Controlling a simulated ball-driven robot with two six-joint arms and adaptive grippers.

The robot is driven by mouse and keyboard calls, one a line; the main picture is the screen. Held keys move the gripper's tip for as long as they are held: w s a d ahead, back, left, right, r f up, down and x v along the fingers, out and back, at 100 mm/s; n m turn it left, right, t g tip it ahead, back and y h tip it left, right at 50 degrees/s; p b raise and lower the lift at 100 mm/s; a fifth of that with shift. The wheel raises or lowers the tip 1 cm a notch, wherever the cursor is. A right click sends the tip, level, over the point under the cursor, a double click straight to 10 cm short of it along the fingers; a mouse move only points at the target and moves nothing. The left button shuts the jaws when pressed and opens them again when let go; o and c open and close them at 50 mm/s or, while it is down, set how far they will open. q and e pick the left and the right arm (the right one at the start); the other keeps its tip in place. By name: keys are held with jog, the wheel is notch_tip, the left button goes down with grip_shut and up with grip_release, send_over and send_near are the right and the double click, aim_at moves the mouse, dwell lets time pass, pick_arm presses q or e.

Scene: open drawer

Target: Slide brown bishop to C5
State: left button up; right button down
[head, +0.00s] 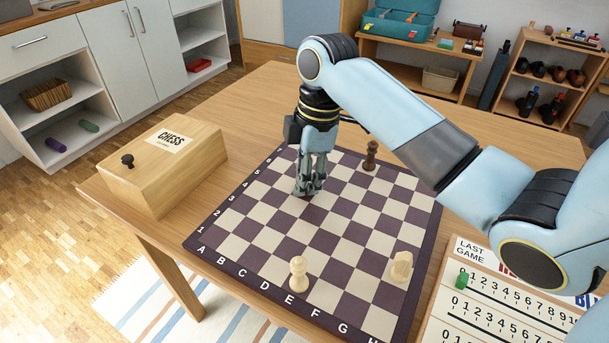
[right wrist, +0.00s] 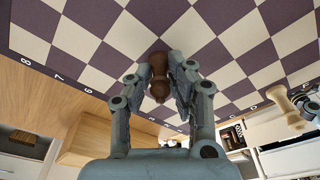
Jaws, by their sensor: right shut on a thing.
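My right gripper (head: 308,190) is down at the chessboard, over the squares around C5; the exact square under it is hard to tell. In the right wrist view its fingers (right wrist: 160,90) are shut on a dark brown piece, which I take for the brown bishop (right wrist: 158,68). The piece stands between the fingertips, its lower part at the board. In the head view the fingers hide most of it. The chessboard (head: 232,262) has purple and cream squares with letters and numbers on its border. My left gripper is not in view.
Another brown piece (head: 371,155) stands toward the far side, close to my right arm. A cream piece (head: 299,274) stands near the front edge, and a cream knight-like piece (head: 401,266) at the right. A wooden chess box (head: 190,172) and a score board (head: 438,318) flank the board.

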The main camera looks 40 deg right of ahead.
jog(key=c, duration=1.1)
grip_release()
jog(key=shift+f, duration=0.1)
jog(key=shift+c, duration=0.2)
jog(key=r, duration=0.4)
jog(key=d+r, duration=0.1)
jog(key=r, duration=0.1)
jog(key=shift+s+r, duration=0.15)
jog(key=shift+r, duration=0.2)
jog(key=shift+s+r, duration=0.1)
jog(key=shift+r, duration=0.3)
